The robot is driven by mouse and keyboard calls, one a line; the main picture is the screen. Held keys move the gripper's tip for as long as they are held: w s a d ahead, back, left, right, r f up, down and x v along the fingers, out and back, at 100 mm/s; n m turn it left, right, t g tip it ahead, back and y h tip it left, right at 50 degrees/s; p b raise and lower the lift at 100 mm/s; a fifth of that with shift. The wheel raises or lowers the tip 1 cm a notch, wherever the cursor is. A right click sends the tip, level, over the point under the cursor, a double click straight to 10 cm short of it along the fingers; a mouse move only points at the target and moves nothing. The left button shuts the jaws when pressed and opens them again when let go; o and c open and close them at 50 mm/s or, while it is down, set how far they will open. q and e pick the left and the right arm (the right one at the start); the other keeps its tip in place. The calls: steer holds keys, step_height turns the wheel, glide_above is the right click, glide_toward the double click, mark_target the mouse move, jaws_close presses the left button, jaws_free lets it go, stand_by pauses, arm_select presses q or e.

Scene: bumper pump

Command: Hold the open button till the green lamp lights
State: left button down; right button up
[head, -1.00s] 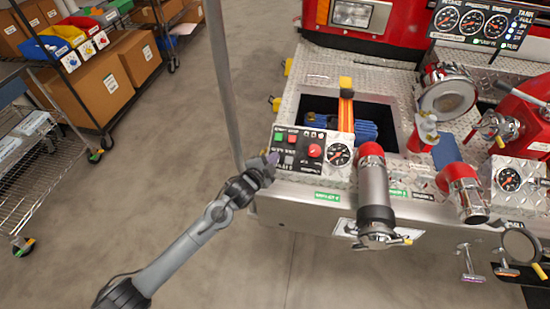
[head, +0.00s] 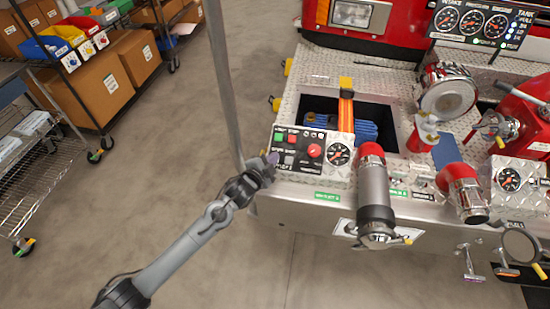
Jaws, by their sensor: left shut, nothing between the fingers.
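The control panel (head: 310,148) is a dark plate on the truck's bumper. It has a green button (head: 279,137), a red button (head: 292,137) and a big red knob (head: 314,151). Under the green and red buttons is a lower row with a small label and a grey button (head: 289,160). My left gripper (head: 272,158) is shut and empty, its tips at the left end of this lower row. They hide what is there, so I cannot tell whether they touch a button. Small indicators (head: 314,135) sit at the panel's top; I see no clear green glow there. My right gripper is out of view.
A gauge (head: 339,154) sits right of the panel. A capped pipe (head: 373,190) stands further right. Behind the panel is an open bin (head: 377,112) with a blue hose and an orange-yellow bar (head: 346,108). A grey pole (head: 224,80) rises left of the panel.

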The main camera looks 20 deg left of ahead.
arm_select(q)
steer(key=shift+f, duration=0.1)
steer(key=shift+w+f, duration=0.2)
steer(key=shift+f, duration=0.1)
steer(key=shift+w+a+f+b, duration=0.1)
steer(key=shift+w+f+b, duration=0.15)
steer(key=shift+f+b, duration=0.2)
stand_by(3.2)
steer(key=shift+r, duration=0.1)
stand_by(0.6)
steer(key=shift+s+r+p, duration=0.5)
steer(key=shift+r+p, duration=0.25)
steer(key=shift+p, duration=0.45)
steer(key=shift+s+d+r+p, duration=0.1)
steer(key=shift+s+r+p, duration=0.3)
steer(key=shift+r+p, duration=0.45)
steer(key=shift+s+d+r+p, duration=0.1)
steer(key=shift+s+r+p, duration=0.45)
steer(key=shift+p, duration=0.55)
steer(key=shift+s+d+r+p, duration=0.1)
steer(key=shift+s+r+p, duration=0.2)
steer(key=shift+r+p, duration=0.6)
steer(key=shift+f, duration=0.2)
